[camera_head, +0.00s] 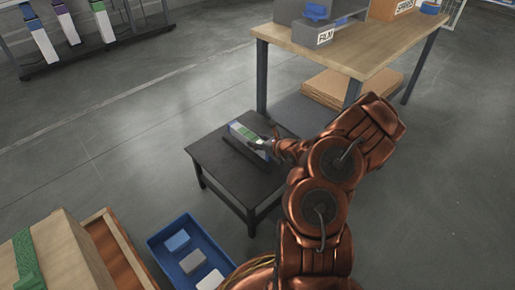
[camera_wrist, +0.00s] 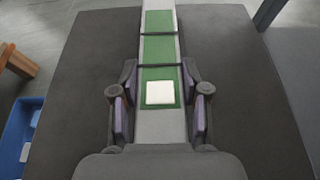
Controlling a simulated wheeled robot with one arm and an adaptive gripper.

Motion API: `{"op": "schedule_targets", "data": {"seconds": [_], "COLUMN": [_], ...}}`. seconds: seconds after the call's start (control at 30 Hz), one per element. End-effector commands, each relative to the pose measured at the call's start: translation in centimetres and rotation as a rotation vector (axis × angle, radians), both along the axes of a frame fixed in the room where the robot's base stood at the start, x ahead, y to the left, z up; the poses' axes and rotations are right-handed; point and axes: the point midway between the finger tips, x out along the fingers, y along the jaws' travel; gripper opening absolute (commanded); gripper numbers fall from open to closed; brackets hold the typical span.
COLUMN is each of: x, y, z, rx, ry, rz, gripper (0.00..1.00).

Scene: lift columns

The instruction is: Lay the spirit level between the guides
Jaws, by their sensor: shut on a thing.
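The spirit level appears to be a long light-grey bar (camera_head: 236,126) with green panels, over the small black table (camera_head: 205,151). In the wrist view the bar (camera_wrist: 160,50) runs straight away from me, with thin dark lines across it and a white square on the nearest green panel. My gripper (camera_head: 266,146) is at the bar's near end. In the wrist view my gripper (camera_wrist: 160,100) has its purple-padded fingers shut on the bar's two sides. A dark strip beside the bar may be a guide; black on black, I cannot tell. Whether the bar touches the tabletop is unclear.
A wooden workbench (camera_head: 370,50) with grey bins stands behind on the right, with stacked cardboard (camera_head: 352,88) below. A blue crate (camera_head: 160,244) with blue and white blocks is at the front left, beside a wooden box (camera_head: 62,250). Floor left of the table is clear.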

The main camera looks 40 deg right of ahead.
Motion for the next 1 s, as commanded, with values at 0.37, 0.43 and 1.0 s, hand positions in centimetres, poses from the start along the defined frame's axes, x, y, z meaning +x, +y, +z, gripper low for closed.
{"op": "schedule_targets", "data": {"seconds": [0.37, 0.43, 1.0], "x": [0.3, 0.3, 0.3], "y": [-0.1, -0.1, -0.1], "z": [-3.6, -3.5, -3.7], "rx": [0.000, 0.000, 0.001], "ry": [-0.002, -0.003, -0.002], "rz": [0.001, 0.001, 0.001], "gripper": [0.01, 0.01, 0.70]}}
